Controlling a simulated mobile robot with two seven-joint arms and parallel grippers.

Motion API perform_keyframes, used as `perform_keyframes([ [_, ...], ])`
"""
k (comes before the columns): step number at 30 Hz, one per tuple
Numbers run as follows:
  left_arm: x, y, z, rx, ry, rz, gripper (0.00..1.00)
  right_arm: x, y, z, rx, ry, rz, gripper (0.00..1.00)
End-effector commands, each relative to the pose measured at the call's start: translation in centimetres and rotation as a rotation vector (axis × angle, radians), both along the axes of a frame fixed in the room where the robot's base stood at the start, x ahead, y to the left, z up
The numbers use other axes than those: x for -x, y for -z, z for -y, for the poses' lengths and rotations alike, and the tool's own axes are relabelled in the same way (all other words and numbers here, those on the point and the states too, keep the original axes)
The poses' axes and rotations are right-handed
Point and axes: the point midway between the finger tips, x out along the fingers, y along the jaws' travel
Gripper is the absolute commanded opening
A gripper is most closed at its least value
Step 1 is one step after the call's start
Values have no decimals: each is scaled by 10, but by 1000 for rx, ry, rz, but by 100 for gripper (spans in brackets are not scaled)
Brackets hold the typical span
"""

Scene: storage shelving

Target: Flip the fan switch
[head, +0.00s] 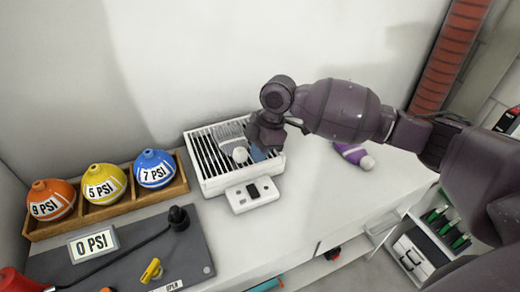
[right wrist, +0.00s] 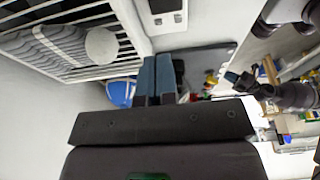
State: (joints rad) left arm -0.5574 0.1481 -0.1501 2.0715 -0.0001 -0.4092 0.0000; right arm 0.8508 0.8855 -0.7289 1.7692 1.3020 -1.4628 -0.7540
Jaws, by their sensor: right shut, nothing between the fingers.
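The fan is a white box with a slatted grille (head: 208,158) on the white counter in the head view; its grille and round hub also show in the right wrist view (right wrist: 103,44). A white switch panel (head: 240,201) juts from its front, with a small dark switch (head: 253,190) in the middle. The panel also shows at the top of the right wrist view (right wrist: 163,18). My right gripper (head: 260,154) is shut and empty above the fan's right front part, behind the switch; its blue fingers show in the right wrist view (right wrist: 157,78). My left gripper seems to show small and dark in that view (right wrist: 238,80); its jaws are unclear.
A wooden tray (head: 112,214) with orange, yellow and blue PSI flasks stands left of the fan. A grey board (head: 130,255) with a 0 PSI sign, dark knob and yellow valve lies front left. A purple and white bottle (head: 352,153) lies right of the fan.

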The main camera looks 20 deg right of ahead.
Motion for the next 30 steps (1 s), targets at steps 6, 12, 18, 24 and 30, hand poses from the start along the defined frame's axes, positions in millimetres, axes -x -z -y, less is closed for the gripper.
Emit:
perform_keyframes([
  [6,-1,8,1,1,3,-7,0,1,42,-11,0,-1,-6,0],
  [12,0,11,2,2,4,-13,0,2,75,-18,1,1,-7,0],
  [18,1,15,2,1,6,-19,0,1,95,-18,1,0,-2,0],
  [24,1,16,1,-2,9,-21,0,1,101,-17,1,1,0,0],
  [30,0,15,1,-4,10,-19,0,0,101,-18,1,1,0,0],
])
